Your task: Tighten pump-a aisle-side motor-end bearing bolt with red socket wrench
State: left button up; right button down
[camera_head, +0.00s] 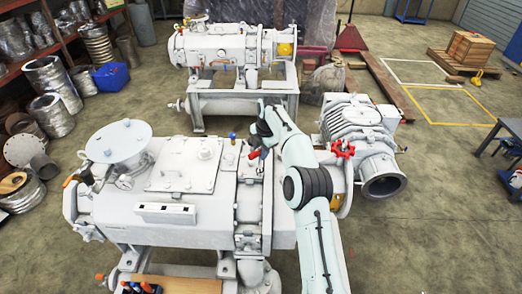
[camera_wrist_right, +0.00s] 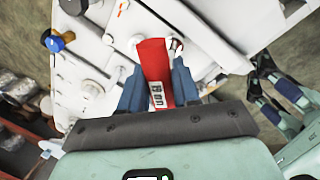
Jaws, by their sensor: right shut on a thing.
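The near pump (camera_head: 195,215) is a large white machine with flanges and bolted covers. My right gripper (camera_head: 258,142) is over its casing, near the flanged joint on the right. The gripper also shows in the wrist view (camera_wrist_right: 157,76), with its two dark fingers shut on the red socket wrench (camera_wrist_right: 153,58). The red of the wrench also shows in the head view (camera_head: 253,154). The wrench's far end lies close over the white casing; I cannot tell whether it touches a bolt. The aisle-side bearing bolt cannot be made out. Teal and dark parts of mine show right in the wrist view.
A ribbed motor-like unit (camera_head: 357,130) and a red handwheel (camera_head: 342,149) stand right of my right arm. A second pump (camera_head: 215,48) stands behind. A blue knob (camera_wrist_right: 55,43) rises from the casing. A tool holder (camera_head: 138,288) sits at the front.

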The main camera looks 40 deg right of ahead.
jog(key=shift+f, duration=0.65)
dwell(0.6)
jog(key=m+h, duration=0.1)
jog(key=m, duration=0.4)
jog(key=shift+m, duration=0.3)
jog(key=m, duration=0.4)
jog(key=m+g+h, duration=0.1)
jog(key=shift+s+a+f+m+p, duration=0.1)
jog(key=shift+s+f+m+p, duration=0.1)
jog(key=shift+s+m+p, duration=0.15)
jog(key=shift+w+n, duration=0.1)
jog(key=shift+n, duration=0.55)
jog(key=shift+r, duration=0.1)
jog(key=shift+w+r, duration=0.1)
jog(key=shift+r, duration=2.5)
